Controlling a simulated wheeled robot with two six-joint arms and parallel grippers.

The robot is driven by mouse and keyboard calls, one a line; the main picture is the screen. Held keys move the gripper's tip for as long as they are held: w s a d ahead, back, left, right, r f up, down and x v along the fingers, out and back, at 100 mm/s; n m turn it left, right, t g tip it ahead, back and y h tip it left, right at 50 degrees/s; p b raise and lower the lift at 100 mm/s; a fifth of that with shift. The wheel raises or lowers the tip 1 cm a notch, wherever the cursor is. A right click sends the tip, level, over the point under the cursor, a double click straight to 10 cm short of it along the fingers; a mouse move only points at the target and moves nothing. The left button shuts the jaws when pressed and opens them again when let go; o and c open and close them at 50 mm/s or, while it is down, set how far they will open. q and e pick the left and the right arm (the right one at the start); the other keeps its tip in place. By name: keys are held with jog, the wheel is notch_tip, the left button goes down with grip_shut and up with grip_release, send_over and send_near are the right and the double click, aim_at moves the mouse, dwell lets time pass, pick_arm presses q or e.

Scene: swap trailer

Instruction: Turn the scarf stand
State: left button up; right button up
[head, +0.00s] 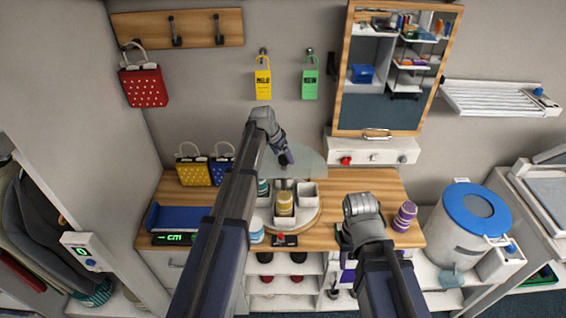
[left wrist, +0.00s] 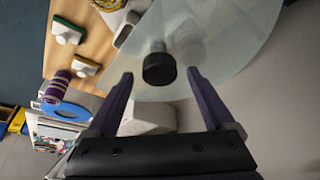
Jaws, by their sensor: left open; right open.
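The scarf stand is a round wooden turntable (head: 314,219) on the counter, carrying white square cups with rolled items, one of them yellow (head: 285,204). A clear glass disc (head: 311,161) sits at its back; in the left wrist view the glass (left wrist: 222,40) carries a black knob (left wrist: 159,69). My left gripper (head: 286,158) is open above the disc. In the left wrist view its fingertips (left wrist: 160,76) stand on either side of the knob, with gaps. My right gripper (head: 345,284) seems to hang open and empty by the counter front, mostly hidden by its wrist.
A purple roll (head: 404,216) stands at the counter's right. A blue tray (head: 178,218) and yellow and blue bags (head: 193,170) are at the left. A mirror (head: 392,85) and a white box with knobs (head: 372,152) are behind. A blue-lidded bin (head: 470,225) stands right.

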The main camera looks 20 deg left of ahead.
pick_arm(q)
jog(key=shift+w+d+f, duration=0.1)
jog(key=shift+w+f, duration=0.05)
jog(key=shift+f, duration=0.3)
jog(key=shift+r, duration=0.1)
jog(key=shift+c, duration=0.3)
grip_shut()
dwell(0.3)
